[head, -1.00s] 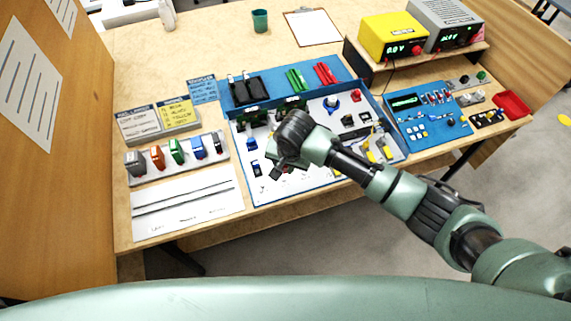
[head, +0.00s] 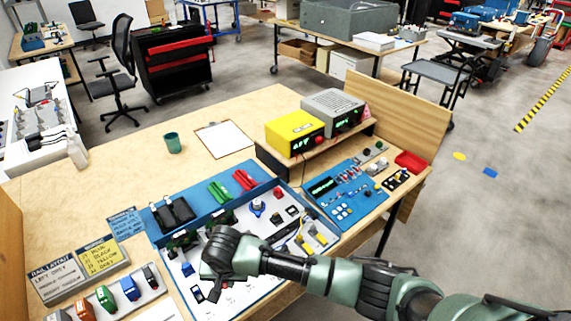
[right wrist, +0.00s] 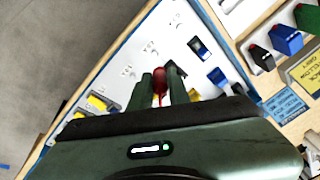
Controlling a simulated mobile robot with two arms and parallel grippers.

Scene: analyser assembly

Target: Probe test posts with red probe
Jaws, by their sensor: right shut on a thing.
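My right gripper (head: 210,284) is over the white panel (head: 254,280) in the blue-edged tray. In the right wrist view my right gripper (right wrist: 159,78) is shut on a red thing, which looks like the red probe (right wrist: 160,87). Only its rounded red part shows between the fingers; its tip is hidden. In the right wrist view the white panel (right wrist: 185,48) carries small printed marks in a row ahead of the fingers. The test posts are too small to make out clearly. Whether the probe touches anything cannot be told. My left gripper is not in view.
Coloured blocks (head: 106,299) stand in a rail at the left, near label cards (head: 98,257). A yellow meter (head: 294,134) and a grey one (head: 333,111) sit on a shelf at the back right. A blue board (head: 345,190) and red tray (head: 410,162) lie right. The tabletop around the clipboard is mostly clear.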

